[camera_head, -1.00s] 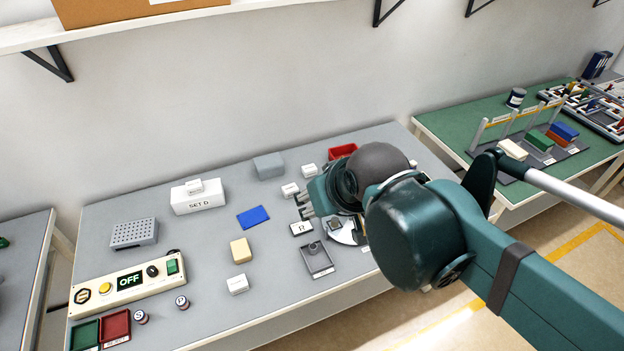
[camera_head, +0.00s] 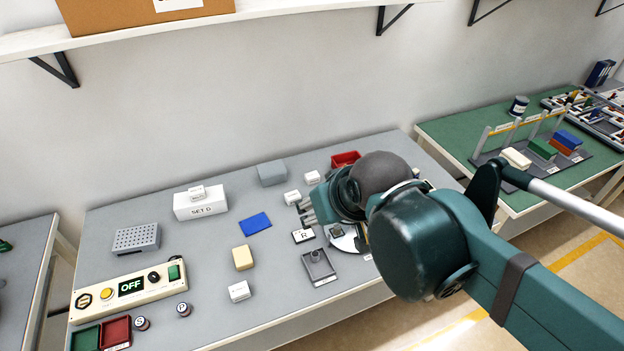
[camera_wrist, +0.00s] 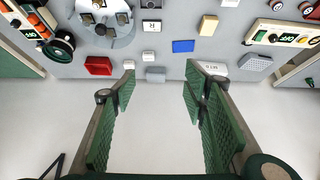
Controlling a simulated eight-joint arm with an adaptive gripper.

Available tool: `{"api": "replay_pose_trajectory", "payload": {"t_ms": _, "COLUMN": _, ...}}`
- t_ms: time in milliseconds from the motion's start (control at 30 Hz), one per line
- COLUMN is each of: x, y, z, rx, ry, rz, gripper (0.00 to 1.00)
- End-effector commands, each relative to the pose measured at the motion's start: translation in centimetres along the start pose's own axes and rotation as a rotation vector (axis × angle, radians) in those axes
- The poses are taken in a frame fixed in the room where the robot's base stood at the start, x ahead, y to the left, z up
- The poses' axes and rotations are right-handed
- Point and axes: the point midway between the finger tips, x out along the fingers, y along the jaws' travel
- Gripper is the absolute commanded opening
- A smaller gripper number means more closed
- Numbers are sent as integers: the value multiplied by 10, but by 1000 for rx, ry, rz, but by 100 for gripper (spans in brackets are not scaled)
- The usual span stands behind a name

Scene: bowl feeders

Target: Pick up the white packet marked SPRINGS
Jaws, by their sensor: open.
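Several small white packets lie on the grey table, and their print is too small to read, so I cannot tell which is marked SPRINGS. One packet (camera_head: 239,291) lies near the front edge. Two more, a nearer packet (camera_head: 293,197) and a farther packet (camera_head: 312,177), lie left of and behind my gripper (camera_head: 306,211). Another packet (camera_head: 197,191) rests on the white SET D box (camera_head: 200,206). In the wrist view, my gripper (camera_wrist: 160,76) is open and empty, its fingers wide apart. Two white packets, one (camera_wrist: 148,55) and another (camera_wrist: 129,64), show beyond the fingertips.
A grey block (camera_head: 272,173), red bin (camera_head: 345,159), blue pad (camera_head: 254,223), yellow block (camera_head: 242,257), R card (camera_head: 302,235) and grey tray (camera_head: 319,267) stand around. The OFF control panel (camera_head: 128,290) is at left. Bare table lies between them.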

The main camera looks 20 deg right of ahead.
Motion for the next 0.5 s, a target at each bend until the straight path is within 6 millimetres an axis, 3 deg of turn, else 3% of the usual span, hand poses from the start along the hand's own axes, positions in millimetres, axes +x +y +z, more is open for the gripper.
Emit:
{"api": "replay_pose_trajectory", "payload": {"t_ms": 267, "x": 2, "y": 1, "z": -8, "rx": 21, "ry": -9, "rz": 3, "gripper": 44}}
{"api": "replay_pose_trajectory", "payload": {"t_ms": 500, "x": 8, "y": 6, "z": -31, "rx": 90, "ry": -37, "rz": 13, "gripper": 44}}
